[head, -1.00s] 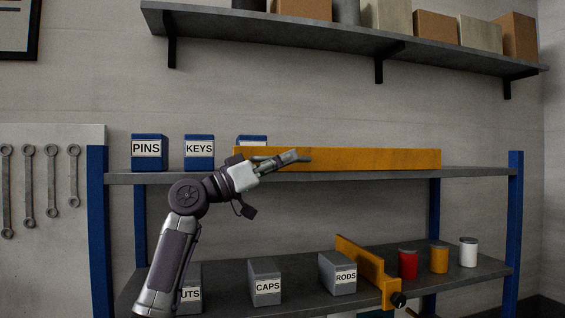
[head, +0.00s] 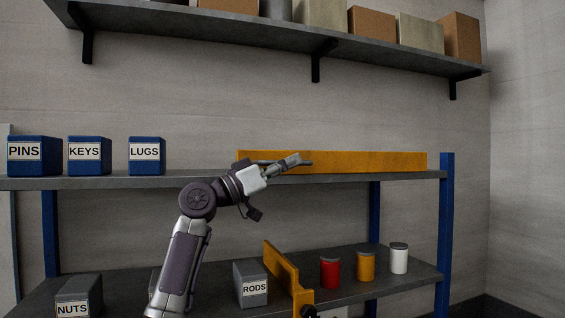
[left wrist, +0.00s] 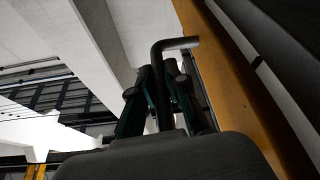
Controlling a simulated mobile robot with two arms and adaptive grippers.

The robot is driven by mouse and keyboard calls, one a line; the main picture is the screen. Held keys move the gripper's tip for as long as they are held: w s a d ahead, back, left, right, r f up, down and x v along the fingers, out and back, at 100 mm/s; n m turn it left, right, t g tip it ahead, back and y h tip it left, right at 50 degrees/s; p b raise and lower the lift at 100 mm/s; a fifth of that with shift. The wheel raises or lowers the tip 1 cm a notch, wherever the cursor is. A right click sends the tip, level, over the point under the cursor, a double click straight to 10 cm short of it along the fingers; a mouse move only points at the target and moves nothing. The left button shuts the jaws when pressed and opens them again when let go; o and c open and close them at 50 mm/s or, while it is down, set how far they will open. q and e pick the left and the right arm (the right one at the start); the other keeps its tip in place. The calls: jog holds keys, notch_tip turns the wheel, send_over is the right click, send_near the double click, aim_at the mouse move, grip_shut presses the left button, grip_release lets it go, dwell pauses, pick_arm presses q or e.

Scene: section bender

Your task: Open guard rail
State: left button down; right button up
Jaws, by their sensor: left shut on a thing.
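The guard rail (head: 365,162) is a long yellow-orange bar along the front edge of the middle shelf, covering the right half of that edge. In the left wrist view it is the yellow bar (left wrist: 232,90) at the right, with a black bent handle (left wrist: 158,60) on it. My left gripper (head: 296,160) is at the rail's left part in the head view. The left wrist view shows its two fingers (left wrist: 155,90) shut on the handle, one on each side. The fingertips are small in the head view. My right gripper is not in view.
Blue boxes PINS (head: 34,155), KEYS (head: 89,155) and LUGS (head: 147,155) stand uncovered on the middle shelf (head: 205,179). The lower shelf holds NUTS (head: 80,295), RODS (head: 251,283), a yellow divider (head: 283,273) and three cans (head: 366,266). A blue post (head: 446,230) stands at right.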

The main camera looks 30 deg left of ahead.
pick_arm(q)
jog(key=shift+w+d, duration=0.15)
jog(key=shift+w, duration=0.05)
jog(key=shift+w+d, duration=0.1)
jog(key=shift+w, duration=0.05)
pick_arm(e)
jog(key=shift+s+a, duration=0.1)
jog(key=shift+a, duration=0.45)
pick_arm(q)
jog(key=c, duration=1.2)
grip_release()
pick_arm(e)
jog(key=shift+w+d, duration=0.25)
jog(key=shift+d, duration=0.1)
pick_arm(q)
jog(key=v, duration=1.2)
